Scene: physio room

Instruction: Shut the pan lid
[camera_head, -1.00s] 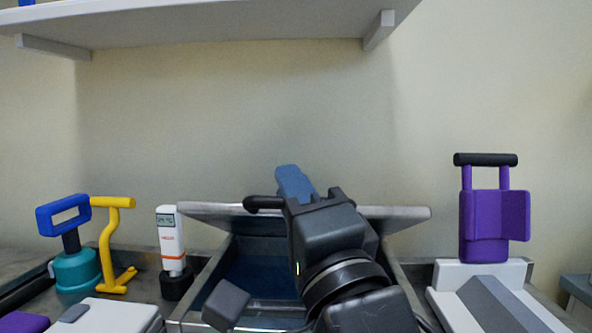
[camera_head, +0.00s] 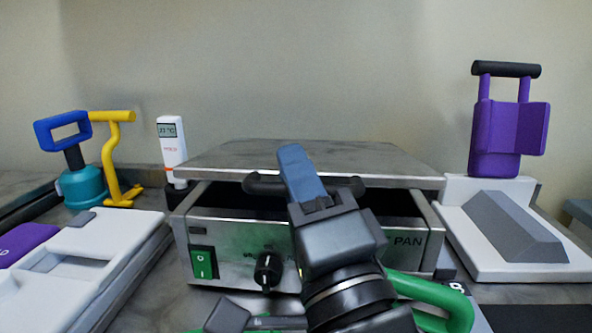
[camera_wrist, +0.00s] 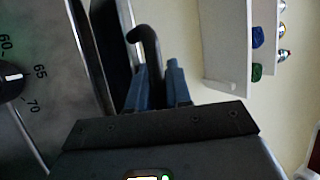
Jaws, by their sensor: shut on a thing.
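The pan (camera_head: 222,236) is a steel box with a green switch, a black knob and "PAN" on its front. Its flat steel lid (camera_head: 310,155) is tilted low over the box, with a dark gap left under its front edge. The lid's black bar handle (camera_head: 262,186) runs along that edge. My gripper (camera_head: 300,172), with blue fingers, is at the handle in front of the lid. In the wrist view my gripper (camera_wrist: 158,85) has its fingers either side of the black handle (camera_wrist: 147,45), shut on it. My arm hides part of the pan's front.
At right stand a purple device with a black handle (camera_head: 508,125) and a white base with a grey wedge (camera_head: 515,230). At left are a blue-and-teal tool (camera_head: 80,185), a yellow stand (camera_head: 112,160), a white thermometer (camera_head: 171,145) and a white case (camera_head: 90,245). A green handle (camera_head: 440,295) lies in front.

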